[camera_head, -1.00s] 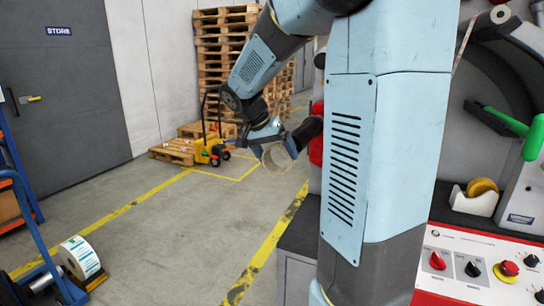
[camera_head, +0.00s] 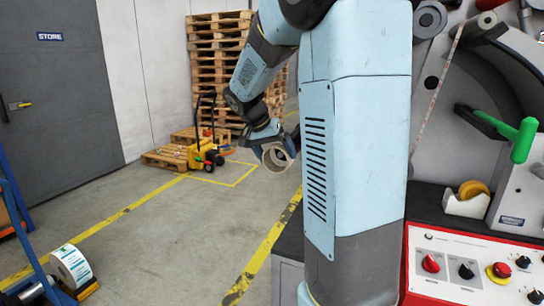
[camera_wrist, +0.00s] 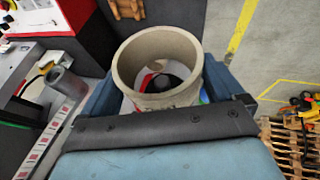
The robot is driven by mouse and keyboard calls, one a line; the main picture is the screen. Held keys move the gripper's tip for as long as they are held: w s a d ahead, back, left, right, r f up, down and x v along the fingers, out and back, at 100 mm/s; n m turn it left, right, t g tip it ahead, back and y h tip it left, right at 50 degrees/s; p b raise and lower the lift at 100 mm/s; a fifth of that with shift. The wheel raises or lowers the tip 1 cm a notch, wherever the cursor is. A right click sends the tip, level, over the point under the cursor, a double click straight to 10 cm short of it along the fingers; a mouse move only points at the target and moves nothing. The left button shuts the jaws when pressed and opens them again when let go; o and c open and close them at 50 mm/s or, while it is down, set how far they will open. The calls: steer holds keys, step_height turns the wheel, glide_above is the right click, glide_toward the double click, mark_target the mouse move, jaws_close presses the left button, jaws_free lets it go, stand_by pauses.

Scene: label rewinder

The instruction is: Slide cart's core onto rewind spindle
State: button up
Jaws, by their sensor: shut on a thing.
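My gripper (camera_head: 275,150) is shut on a tan, ring-shaped core (camera_head: 268,161) and holds it in the air, left of my arm's large blue link. In the wrist view, my gripper (camera_wrist: 160,90) has dark blue fingers on both sides of the core (camera_wrist: 158,45), whose open bore faces the camera. A grey cylinder (camera_wrist: 66,82) stands out left of the core, well apart from it; I cannot tell whether it is the rewind spindle. In the head view my arm hides part of the machine (camera_head: 505,75). A blue cart frame (camera_head: 22,235) stands at left.
A white label roll (camera_head: 72,265) sits by the cart. The red-edged control panel (camera_head: 450,262), tape dispenser (camera_head: 467,203) and green handle (camera_head: 523,140) are at right. A yellow pallet truck (camera_head: 203,150) and stacked pallets (camera_head: 217,60) stand behind. The floor between is clear.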

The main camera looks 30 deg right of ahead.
steer(key=shift+w+d, duration=2.75)
steer(key=shift+d, duration=0.75)
steer(key=shift+w+d, duration=2.7)
steer(key=shift+d, duration=0.8)
steer(key=shift+w+d, duration=2.75)
steer(key=shift+d, duration=0.75)
steer(key=o, duration=0.7)
steer(key=shift+c, duration=0.2)
steer(key=shift+w+a+r, duration=0.25)
steer(key=shift+w+r, duration=0.05)
steer(key=shift+r, duration=0.8)
steer(key=shift+w+a+r, duration=0.2)
steer(key=shift+w+r, duration=0.1)
steer(key=shift+r, duration=0.8)
steer(key=shift+w+a+r, duration=0.25)
steer(key=shift+w+r, duration=0.05)
steer(key=shift+r, duration=0.8)
